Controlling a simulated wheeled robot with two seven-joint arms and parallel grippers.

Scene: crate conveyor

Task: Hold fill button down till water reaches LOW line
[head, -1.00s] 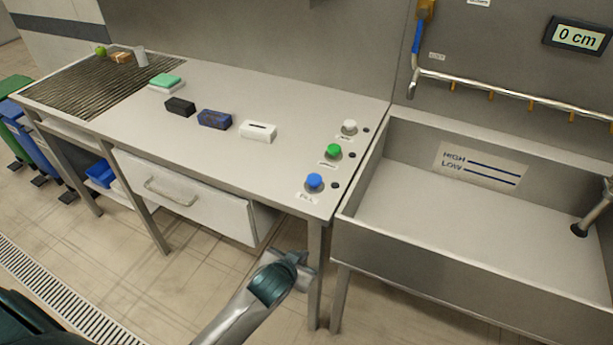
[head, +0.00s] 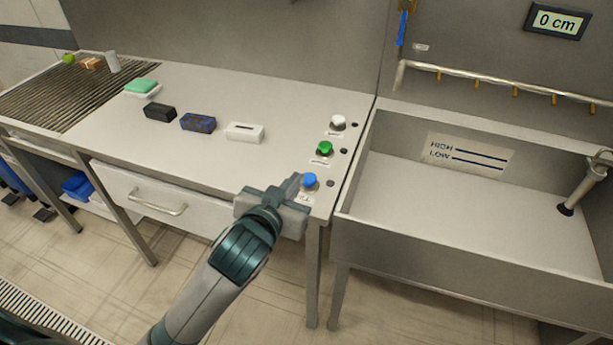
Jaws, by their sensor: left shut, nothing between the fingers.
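The blue fill button (head: 310,180) is at the front right corner of the steel counter, its label partly hidden by my gripper. My left gripper (head: 297,183) is shut and empty, just left of the blue button; I cannot tell whether it touches it. The sink basin (head: 430,255) is to the right and looks empty. A plate (head: 467,155) on its back wall carries the HIGH and LOW lines. The display (head: 557,21) reads 0 cm. My right gripper is not in view.
A green button (head: 325,149) and a white button (head: 338,122) stand behind the blue one. A white block (head: 245,132), a dark blue block (head: 198,122) and a black block (head: 160,112) lie on the counter. A drawer (head: 150,195) is below.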

